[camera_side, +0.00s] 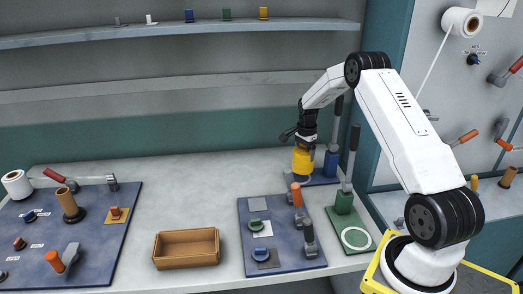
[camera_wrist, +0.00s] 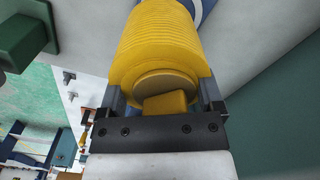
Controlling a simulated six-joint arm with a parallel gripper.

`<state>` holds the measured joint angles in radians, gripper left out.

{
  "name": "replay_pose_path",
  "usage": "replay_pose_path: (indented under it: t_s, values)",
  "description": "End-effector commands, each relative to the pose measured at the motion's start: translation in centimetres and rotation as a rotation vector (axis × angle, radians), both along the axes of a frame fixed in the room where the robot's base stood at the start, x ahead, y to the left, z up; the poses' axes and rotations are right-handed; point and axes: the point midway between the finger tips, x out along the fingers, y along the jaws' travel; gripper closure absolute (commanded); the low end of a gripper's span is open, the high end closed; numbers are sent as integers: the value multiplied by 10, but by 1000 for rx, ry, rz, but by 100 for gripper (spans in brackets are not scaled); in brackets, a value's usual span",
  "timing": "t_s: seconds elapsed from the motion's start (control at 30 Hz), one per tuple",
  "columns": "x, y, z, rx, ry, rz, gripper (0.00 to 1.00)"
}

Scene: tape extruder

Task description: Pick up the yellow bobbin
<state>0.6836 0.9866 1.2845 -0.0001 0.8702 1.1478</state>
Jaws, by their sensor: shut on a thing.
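The yellow bobbin (camera_side: 303,161) is at the back right of the table in the side view, directly below my gripper (camera_side: 305,143). In the wrist view the ribbed yellow bobbin (camera_wrist: 160,45) fills the top middle, and my gripper (camera_wrist: 162,98) is shut on it, with one dark finger on each side. The side view is too small to tell whether the bobbin touches the surface under it.
A blue lever device (camera_side: 331,161) stands just right of the bobbin. A green lever device (camera_side: 345,202) and a blue board (camera_side: 283,262) with knobs and handles are nearer. A wooden tray (camera_side: 187,248) sits front centre. The table's back middle is clear.

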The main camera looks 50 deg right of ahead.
Motion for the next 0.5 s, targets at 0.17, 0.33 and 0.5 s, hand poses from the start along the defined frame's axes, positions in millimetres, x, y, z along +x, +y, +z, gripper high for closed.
replay_pose_path:
  t_s: [0.17,0.33,0.5]
  values:
    - [-14,9,22,-1,-1,-1,83]
    - [-29,18,43,-1,-2,-1,83]
    - [-48,31,53,0,-1,-1,83]
